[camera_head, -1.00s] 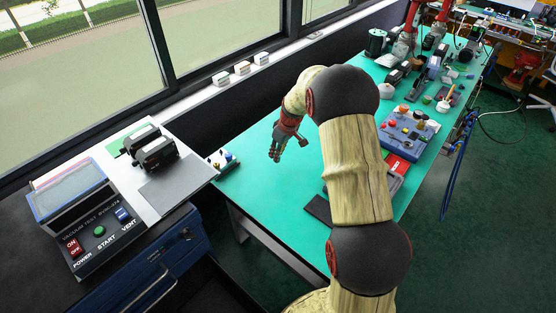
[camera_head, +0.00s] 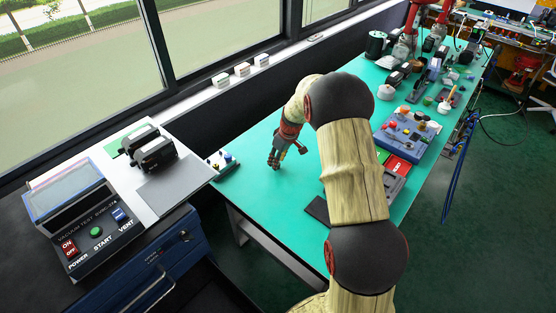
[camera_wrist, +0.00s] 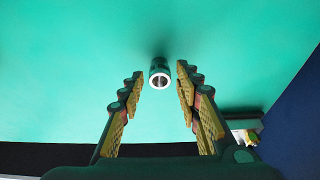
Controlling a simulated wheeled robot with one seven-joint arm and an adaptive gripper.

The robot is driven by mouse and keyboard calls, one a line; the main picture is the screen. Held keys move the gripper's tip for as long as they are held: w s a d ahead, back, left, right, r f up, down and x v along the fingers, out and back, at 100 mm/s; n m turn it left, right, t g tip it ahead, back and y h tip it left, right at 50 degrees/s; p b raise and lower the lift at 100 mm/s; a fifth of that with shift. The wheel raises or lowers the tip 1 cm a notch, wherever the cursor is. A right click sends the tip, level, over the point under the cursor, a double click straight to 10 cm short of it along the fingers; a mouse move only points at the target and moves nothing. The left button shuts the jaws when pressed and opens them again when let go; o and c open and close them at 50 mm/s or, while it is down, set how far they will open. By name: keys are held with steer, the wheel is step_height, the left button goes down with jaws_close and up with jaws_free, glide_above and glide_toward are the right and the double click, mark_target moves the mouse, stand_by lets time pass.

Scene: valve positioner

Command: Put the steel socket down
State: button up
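The steel socket (camera_wrist: 160,78) shows in the wrist view as a short dark cylinder with a bright ring-shaped end facing the camera. It lies between the tips of my gripper (camera_wrist: 160,84), with a visible gap to the fingers on both sides. The fingers are spread open. The socket appears to be at the green table top, but its contact with the surface is hard to tell. In the head view my gripper (camera_head: 274,163) points down close over the green table (camera_head: 250,190). The socket cannot be made out there.
A dark flat pad (camera_head: 317,210) and a red-and-grey box (camera_head: 398,168) lie right of my gripper. The table around my gripper is clear.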

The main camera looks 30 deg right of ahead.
steer(key=shift+o, duration=0.2)
steer(key=p+v, duration=0.3)
steer(key=v, duration=0.9)
steer(key=s+a+r+m+t, duration=0.1)
steer(key=s+a+r, duration=0.6)
steer(key=r, duration=0.2)
steer(key=s+a+r+m, duration=0.1)
steer(key=s+a+r, duration=0.5)
steer(key=r, duration=0.3)
steer(key=s+a+r+m, duration=0.1)
steer(key=s+a, duration=0.3)
steer(key=s, duration=0.7)
steer(key=s+a+r+m+t+h, duration=0.1)
steer(key=s+a, duration=0.2)
steer(key=s, duration=0.8)
steer(key=shift+a+r+t, duration=0.3)
steer(key=shift+a, duration=0.1)
steer(key=shift+o, duration=0.4)
steer(key=shift+w, duration=0.1)
